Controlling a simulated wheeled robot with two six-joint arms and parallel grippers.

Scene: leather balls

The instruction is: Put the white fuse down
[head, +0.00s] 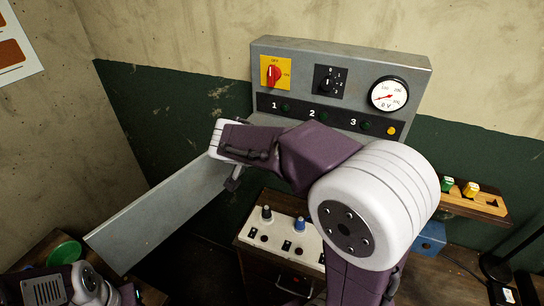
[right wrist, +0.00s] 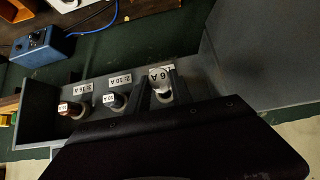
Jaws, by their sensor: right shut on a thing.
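In the right wrist view my right gripper (right wrist: 161,86) is shut on the white fuse (right wrist: 163,95). It holds the fuse at the end of a grey fuse box (right wrist: 40,125), in front of the label 6 A (right wrist: 160,74). The fingers cover the fuse's sides, and I cannot tell whether it sits in a socket. In the head view my right arm reaches across to the grey cabinet (head: 340,60) and hides the fuse. My left gripper is not visible; only part of that arm shows at the bottom left.
Beside the white fuse stand a fuse at the 10 A label (right wrist: 113,103) and a brown fuse at the 16 A label (right wrist: 70,108). A grey door (head: 160,215) hangs open. A wooden rack (head: 487,203) holds green and yellow fuses. A blue box (head: 430,238) is below it.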

